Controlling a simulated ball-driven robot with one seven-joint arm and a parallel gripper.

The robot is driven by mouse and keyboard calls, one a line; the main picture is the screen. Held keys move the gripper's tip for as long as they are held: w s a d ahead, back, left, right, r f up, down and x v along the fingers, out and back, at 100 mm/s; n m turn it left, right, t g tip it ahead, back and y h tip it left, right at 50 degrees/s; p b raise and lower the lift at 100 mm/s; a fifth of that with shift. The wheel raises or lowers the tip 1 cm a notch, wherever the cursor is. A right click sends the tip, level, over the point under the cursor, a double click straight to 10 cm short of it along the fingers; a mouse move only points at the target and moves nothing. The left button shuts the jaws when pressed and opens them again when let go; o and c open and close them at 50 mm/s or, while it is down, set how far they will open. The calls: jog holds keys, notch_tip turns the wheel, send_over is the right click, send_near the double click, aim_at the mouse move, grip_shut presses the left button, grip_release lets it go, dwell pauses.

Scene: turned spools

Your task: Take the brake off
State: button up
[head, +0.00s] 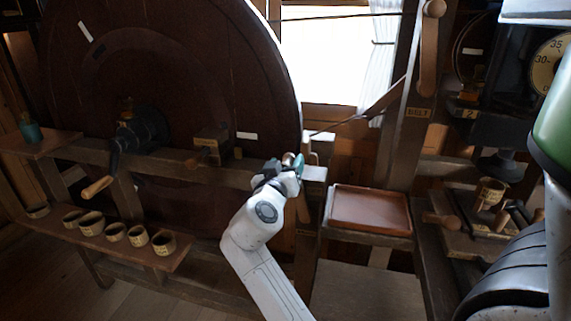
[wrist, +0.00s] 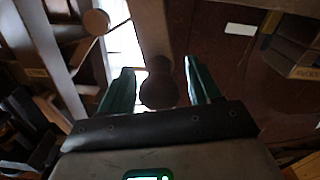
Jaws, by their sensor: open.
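My gripper (head: 289,167) is beside the right rim of the big dark wheel (head: 185,70), above the right end of the wooden rail. In the wrist view my gripper (wrist: 158,84) is open, with one teal finger on each side of a round wooden knob (wrist: 158,92) at the end of a bar. I see no clear grip on the knob; whether a finger touches it I cannot tell. In the head view my gripper mostly hides this knob. Which part is the brake is not readable here.
A crank handle (head: 98,187) hangs left of a small labelled wooden block (head: 211,143) on the rail. Several small cups stand on the low shelf (head: 60,226). A reddish tray (head: 369,210) lies right of my gripper. A post with a label plate (head: 418,113) stands behind it.

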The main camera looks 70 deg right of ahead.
jog(key=shift+c, duration=0.2)
grip_shut()
dwell(0.5)
